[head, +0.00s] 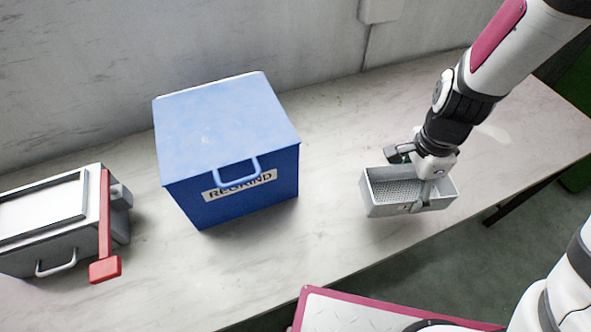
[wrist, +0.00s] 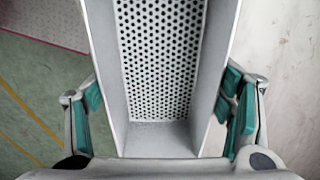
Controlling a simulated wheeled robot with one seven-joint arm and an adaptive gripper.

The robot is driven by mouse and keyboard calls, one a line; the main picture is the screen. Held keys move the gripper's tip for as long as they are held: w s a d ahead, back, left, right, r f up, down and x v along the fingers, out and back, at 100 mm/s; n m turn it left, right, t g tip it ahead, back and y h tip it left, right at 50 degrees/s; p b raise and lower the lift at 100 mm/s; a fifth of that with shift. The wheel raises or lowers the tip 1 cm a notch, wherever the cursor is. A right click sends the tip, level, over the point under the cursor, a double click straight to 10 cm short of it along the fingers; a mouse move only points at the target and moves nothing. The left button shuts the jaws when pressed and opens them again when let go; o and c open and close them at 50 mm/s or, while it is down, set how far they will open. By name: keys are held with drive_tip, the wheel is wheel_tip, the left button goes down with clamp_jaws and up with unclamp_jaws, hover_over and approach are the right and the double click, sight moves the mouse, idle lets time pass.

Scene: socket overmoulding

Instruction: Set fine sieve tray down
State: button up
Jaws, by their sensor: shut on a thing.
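The fine sieve tray (head: 381,201) is a grey metal box with a perforated floor, at the right part of the table near its front edge. My gripper (head: 411,180) is above it and shut on it. In the wrist view the tray (wrist: 160,140) lies between the green-padded fingers of my gripper (wrist: 160,105), one at each side wall. The tray looks level. I cannot tell whether its underside touches the table. The perforated floor looks empty where it shows.
A blue box labelled REGRIND (head: 235,145) stands left of the tray on the pale table (head: 330,150). A grey machine (head: 60,245) with a red lever (head: 105,235) is at the far left. The table between the blue box and the tray is clear.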

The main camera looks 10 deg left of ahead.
drive_tip(key=shift+s+a+f+m+b, duration=0.2)
drive_tip(key=shift+s+f+m+b, duration=0.2)
drive_tip(key=shift+s+f+m, duration=0.25)
drive_tip(key=shift+w, duration=0.15)
drive_tip(key=w+d, duration=0.1)
drive_tip(key=w, duration=0.4)
drive_tip(key=w+d+f+b, duration=0.1)
drive_tip(key=w+d, duration=0.1)
drive_tip(key=w, duration=0.3)
drive_tip(key=w+d+b, duration=0.1)
drive_tip(key=w+d, duration=0.1)
drive_tip(key=w, duration=0.3)
drive_tip(key=shift+w+d+f, duration=0.1)
drive_tip(key=shift+f, duration=1.95)
drive_tip(key=shift+f+b, duration=0.1)
drive_tip(key=shift+b, duration=0.25)
drive_tip(key=o, duration=1.2)
drive_tip(key=shift+o, duration=0.2)
